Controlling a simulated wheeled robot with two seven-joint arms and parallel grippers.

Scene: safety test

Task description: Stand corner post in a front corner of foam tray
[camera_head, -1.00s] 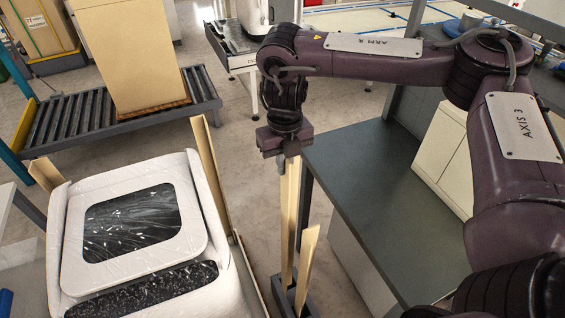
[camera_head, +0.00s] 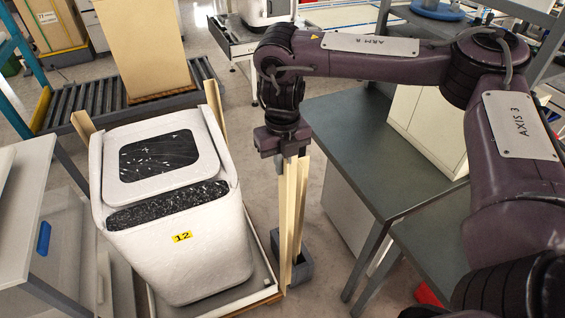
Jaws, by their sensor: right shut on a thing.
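My right gripper (camera_head: 283,148) points down and is shut on the upper end of a long pale corner post (camera_head: 284,215). The post hangs upright beside the right side of the foam tray (camera_head: 266,262). A second pale post (camera_head: 299,205) stands right behind it, in a dark grey holder (camera_head: 300,268). The held post's lower end overlaps the holder's left edge; I cannot tell whether it is inside. The tray carries a white wrapped appliance (camera_head: 205,255) marked 12. Pale posts stand at its back left (camera_head: 84,124) and back right (camera_head: 214,104). My left gripper is out of view.
A grey-green table (camera_head: 345,150) with a cream cabinet (camera_head: 425,130) stands right of the holder. A white bench (camera_head: 25,200) is at the left. A roller conveyor (camera_head: 110,105) with a large box (camera_head: 140,45) lies behind.

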